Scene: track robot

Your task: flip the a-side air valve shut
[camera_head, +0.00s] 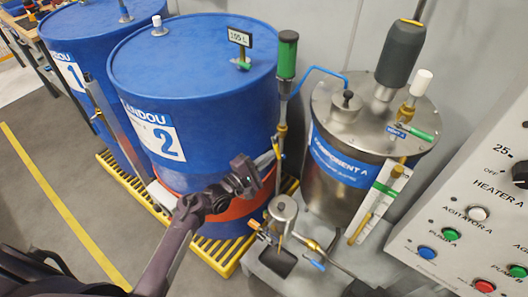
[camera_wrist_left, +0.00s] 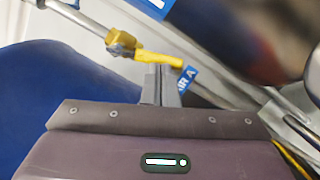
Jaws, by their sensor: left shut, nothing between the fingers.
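The a-side air valve shows in the left wrist view as a brass body (camera_wrist_left: 121,42) on a thin metal pipe, with a yellow lever (camera_wrist_left: 158,56). The lever points right, roughly along the pipe. A blue tag (camera_wrist_left: 187,78) ending in "R A" sits just beside it. My left gripper (camera_wrist_left: 161,82) is shut and empty, its fingertips at the lever's underside in that picture; I cannot tell whether they touch. In the head view my left gripper (camera_head: 268,162) is beside the upright pipe with the brass fitting (camera_head: 281,134). My right gripper is out of view.
A blue drum marked 2 (camera_head: 200,75) stands behind my left gripper. The steel component A tank (camera_head: 338,185) with a green-levered valve (camera_head: 420,134) is to the right. A control panel (camera_head: 470,200) fills the right edge. A small steel pot (camera_head: 283,208) stands below.

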